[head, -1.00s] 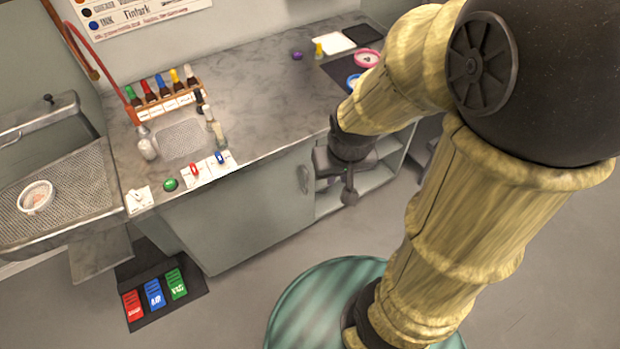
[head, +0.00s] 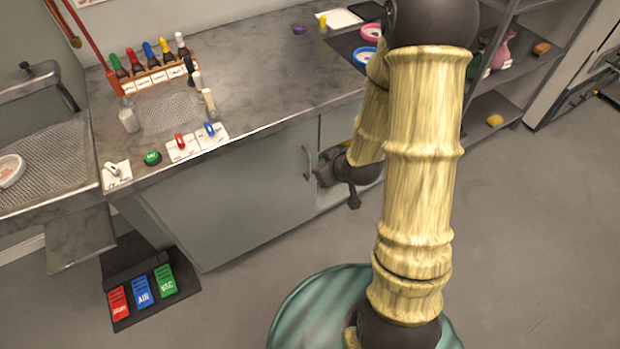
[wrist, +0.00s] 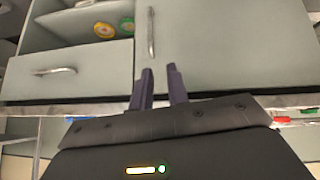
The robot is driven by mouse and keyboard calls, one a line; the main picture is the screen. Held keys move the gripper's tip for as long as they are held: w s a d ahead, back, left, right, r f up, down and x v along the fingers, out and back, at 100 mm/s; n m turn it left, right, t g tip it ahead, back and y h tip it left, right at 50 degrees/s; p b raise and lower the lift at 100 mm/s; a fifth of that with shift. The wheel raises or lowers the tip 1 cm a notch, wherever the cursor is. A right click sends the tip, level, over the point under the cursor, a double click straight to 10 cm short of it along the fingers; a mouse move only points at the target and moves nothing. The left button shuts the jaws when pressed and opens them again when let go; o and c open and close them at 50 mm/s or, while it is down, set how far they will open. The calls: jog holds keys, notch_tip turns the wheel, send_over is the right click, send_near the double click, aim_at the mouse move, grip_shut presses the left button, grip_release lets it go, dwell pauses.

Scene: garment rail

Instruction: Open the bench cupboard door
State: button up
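The bench cupboard door (head: 225,210) is a grey-green panel that looks shut, flush with the bench front. Its dark bar handle (head: 308,162) stands upright near the right edge in the head view. The wrist view shows the door (wrist: 220,50) and its metal handle (wrist: 151,35) close beyond my fingertips. My gripper (wrist: 159,69) is open, with an empty gap between its two dark fingers, and the handle lies ahead of that gap, apart from it. In the head view my arm hides part of the gripper, just right of the handle.
A drawer (wrist: 70,72) and an open shelf with green and yellow round items (wrist: 104,30) adjoin the door in the wrist view. The benchtop (head: 265,90) overhangs above. Labelled pedals (head: 142,292) lie on the floor at left. The floor before the door is clear.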

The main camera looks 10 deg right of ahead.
notch_tip(320, 180, down, 22)
jog(key=d+m+t+b, duration=0.1)
jog(key=m+t+b, duration=0.2)
jog(key=t+b, duration=0.7)
jog(key=b, duration=0.7)
jog(key=shift+w, duration=0.4)
jog(key=shift+w+f+b, duration=0.1)
jog(key=shift+w+b, duration=0.05)
jog(key=shift+b, duration=0.25)
jog(key=b, duration=1)
send_over(309, 178)
jog(key=shift+w+d, duration=0.1)
jog(key=shift+w, duration=0.25)
